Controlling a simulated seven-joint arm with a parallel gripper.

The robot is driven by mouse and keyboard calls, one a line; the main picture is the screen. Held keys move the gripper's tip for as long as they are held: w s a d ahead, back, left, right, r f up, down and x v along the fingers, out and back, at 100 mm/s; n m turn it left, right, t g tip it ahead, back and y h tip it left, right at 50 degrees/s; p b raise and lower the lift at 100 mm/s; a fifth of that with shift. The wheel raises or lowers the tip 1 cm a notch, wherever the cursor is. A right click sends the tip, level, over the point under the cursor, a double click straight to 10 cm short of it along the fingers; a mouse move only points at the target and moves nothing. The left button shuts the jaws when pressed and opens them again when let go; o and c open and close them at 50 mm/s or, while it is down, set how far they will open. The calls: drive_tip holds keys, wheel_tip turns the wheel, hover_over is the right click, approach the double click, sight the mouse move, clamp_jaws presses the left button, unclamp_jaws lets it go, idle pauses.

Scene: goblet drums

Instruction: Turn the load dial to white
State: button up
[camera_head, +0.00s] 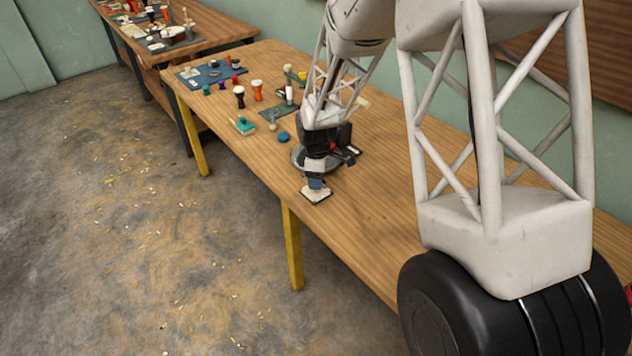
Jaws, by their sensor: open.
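Left of my gripper lie a blue disc (283,137) and a teal-topped piece (244,125). Farther back stand several small goblet drums, including an orange one (257,89), and a blue mat (205,73). The table (375,225) is bare to the right of the plate.

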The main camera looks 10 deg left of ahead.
drive_tip(key=shift+f, duration=1.2)
drive_tip(key=c, duration=0.9)
